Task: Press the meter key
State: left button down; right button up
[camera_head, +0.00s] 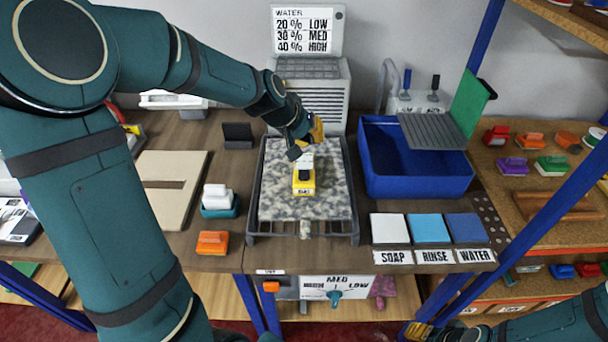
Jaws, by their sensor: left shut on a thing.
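A yellow meter (304,181) with a white upper part and a small dark label on its front sits on the grey mottled rug piece (280,206) in the wire rack (352,226). My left gripper (304,158) reaches in from above and behind and is shut at the meter's white top. The gripper's fingers and the meter's key are too small to make out clearly. My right gripper (418,330) is at the bottom edge, right of centre, mostly cut off.
A blue basin (420,185) stands right of the rack, with white, light blue and dark blue pads labelled SOAP, RINSE and WATER before it. An orange block (212,242) and a white-and-teal brush (219,201) lie left. A WATER sign (308,30) stands behind.

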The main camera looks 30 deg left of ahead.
aim_at(304, 175)
pick_arm(q)
notch_tip(304, 175, down, 7)
jog(key=b, duration=0.5)
jog(key=shift+f+b, duration=0.3)
jog(key=shift+b, duration=0.3)
jog(key=shift+f, duration=0.1)
dwell(0.6)
jog(key=shift+f+b, duration=0.3)
jog(key=shift+b, duration=0.2)
jog(key=shift+f+b, duration=0.5)
jog(key=shift+f, duration=0.05)
dwell(0.7)
jog(key=shift+r, duration=0.1)
jog(key=shift+r+p, duration=0.75)
jog(key=shift+r, duration=0.1)
jog(key=shift+r, duration=0.1)
